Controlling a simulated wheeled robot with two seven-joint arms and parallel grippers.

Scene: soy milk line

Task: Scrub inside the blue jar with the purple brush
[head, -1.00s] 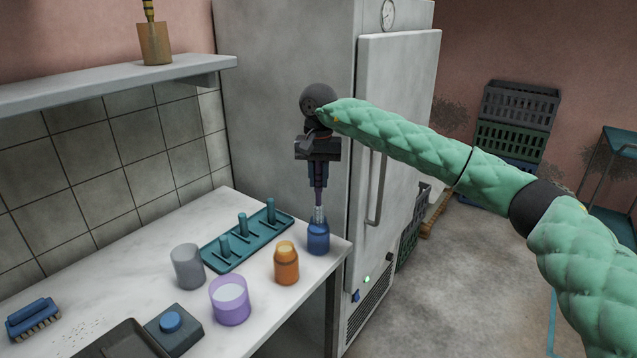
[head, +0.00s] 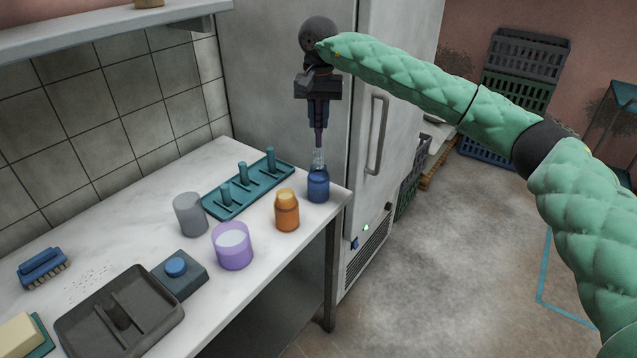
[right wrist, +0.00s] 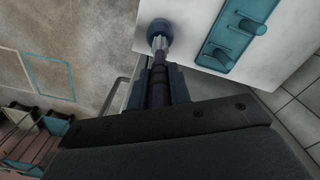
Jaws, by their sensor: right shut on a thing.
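The blue jar (head: 318,186) stands upright on the white counter near its right end. My right gripper (head: 318,118) is above it, pointing down, shut on the purple brush (head: 319,138). The brush hangs upright over the jar, its pale bristles (head: 318,158) at the jar's mouth. I cannot tell how far the tip is inside. In the right wrist view the brush handle (right wrist: 159,85) runs between the fingers, and its bristles meet the mouth of the blue jar (right wrist: 160,27). My left gripper is not in view.
Left of the jar are an orange jar (head: 287,212), a purple cup (head: 232,247), a grey cup (head: 190,215) and a teal peg rack (head: 222,206). A dark tray (head: 80,329), a blue-button box (head: 187,283) and a blue brush (head: 42,266) lie farther left. A fridge (head: 290,100) stands behind.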

